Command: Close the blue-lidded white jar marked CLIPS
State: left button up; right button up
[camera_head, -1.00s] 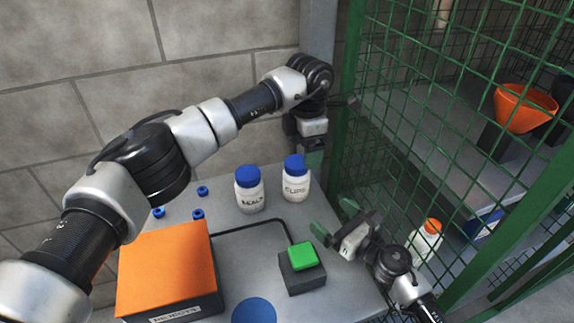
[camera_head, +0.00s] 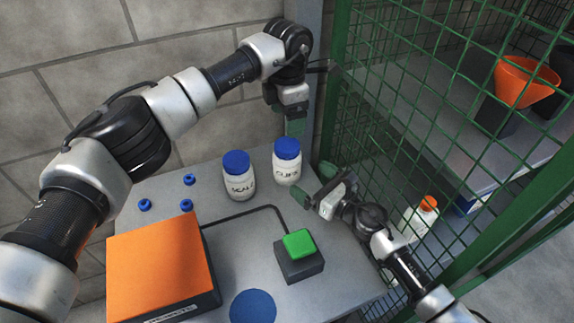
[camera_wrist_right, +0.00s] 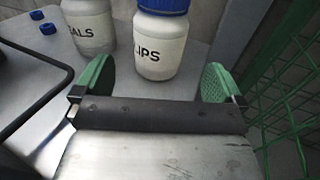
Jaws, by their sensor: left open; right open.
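The white jar marked CLIPS (camera_head: 286,168) stands upright at the back right of the table, with its blue lid (camera_head: 287,148) on top. In the right wrist view the jar (camera_wrist_right: 159,45) stands ahead of my right gripper (camera_wrist_right: 157,82), between the lines of its two open green fingers and apart from them. In the head view my right gripper (camera_head: 314,185) is just right of and in front of the jar. My left gripper (camera_head: 285,122) is above and behind the jar, pointing down. Its fingers are partly hidden; it is open and holds nothing visible.
A second blue-lidded jar (camera_head: 239,177), marked SEALS, stands close to the left. Several small blue rings (camera_head: 187,205) lie further left. An orange-topped box (camera_head: 160,265) and a green button block (camera_head: 299,247) stand in front. Green mesh fencing (camera_head: 400,130) borders the right side.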

aim_at(287, 144)
jog(key=x, duration=0.9)
jog(key=c, duration=1.6)
pick_arm(q)
jog(key=shift+n, duration=0.4)
pick_arm(e)
jog(key=shift+c, duration=0.7)
pick_arm(q)
jog(key=n, duration=0.2)
jog(key=shift+n, duration=0.3)
jog(key=n, duration=0.5)
jog(key=shift+n, duration=0.4)
jog(key=shift+f, duration=4)
jog(key=shift+c, duration=0.3)
